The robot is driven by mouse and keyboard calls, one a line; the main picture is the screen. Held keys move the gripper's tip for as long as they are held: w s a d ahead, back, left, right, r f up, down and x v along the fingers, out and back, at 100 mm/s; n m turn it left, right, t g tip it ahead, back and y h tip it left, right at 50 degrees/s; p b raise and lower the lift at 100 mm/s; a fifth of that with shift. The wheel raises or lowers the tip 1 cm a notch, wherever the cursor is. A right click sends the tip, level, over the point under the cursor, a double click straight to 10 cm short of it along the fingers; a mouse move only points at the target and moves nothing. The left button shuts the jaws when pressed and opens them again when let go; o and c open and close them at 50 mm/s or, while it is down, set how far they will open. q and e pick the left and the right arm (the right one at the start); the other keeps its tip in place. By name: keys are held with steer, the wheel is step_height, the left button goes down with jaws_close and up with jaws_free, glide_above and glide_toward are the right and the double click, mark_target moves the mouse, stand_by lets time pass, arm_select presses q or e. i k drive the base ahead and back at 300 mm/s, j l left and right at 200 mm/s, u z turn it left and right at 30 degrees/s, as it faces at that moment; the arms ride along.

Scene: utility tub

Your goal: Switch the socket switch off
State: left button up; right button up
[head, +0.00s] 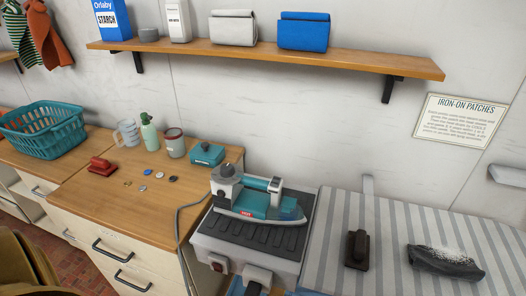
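A red switch (217,265) sits in a pale housing on the front of the grey iron station, low in the head view. Whether it is on or off is too small to tell. Beside it to the right is a pale block with a dark part (256,281), cut off by the picture's lower edge; I cannot tell whether it is a plug or socket. A teal and white steam iron (262,203) rests on the station's dark ribbed top (256,235). Neither of my grippers shows in this view.
A grey cord (180,232) hangs left of the station. The wooden counter (95,198) holds a red stapler-like object (102,166), cups, a bottle and small discs. A striped ironing surface (395,274) with a dark brush (357,250) lies right. A shelf (270,55) hangs above.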

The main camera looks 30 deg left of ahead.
mark_target(218, 268)
steer(key=j+u, duration=0.1)
steer(key=u, duration=1.35)
